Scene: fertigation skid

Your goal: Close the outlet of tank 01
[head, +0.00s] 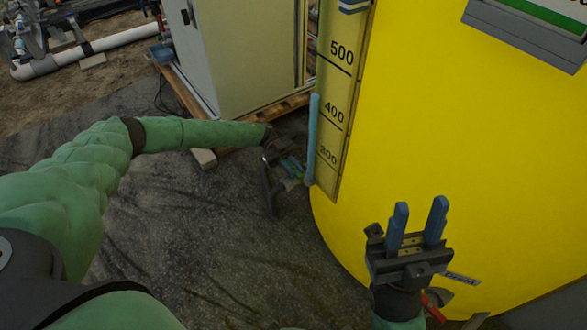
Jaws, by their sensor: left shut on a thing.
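The large yellow tank (450,130) fills the right of the head view. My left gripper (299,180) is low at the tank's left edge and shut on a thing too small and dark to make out. My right gripper (418,220) is in front of the tank's lower part, its two blue fingers apart and empty. No outlet can be clearly identified.
A pale cabinet (240,55) stands on a wooden pallet (180,92) left of the tank. A block (204,158) lies by the pallet. White piping (85,50) is at the upper left. The dark ground sheet (170,225) is mostly clear.

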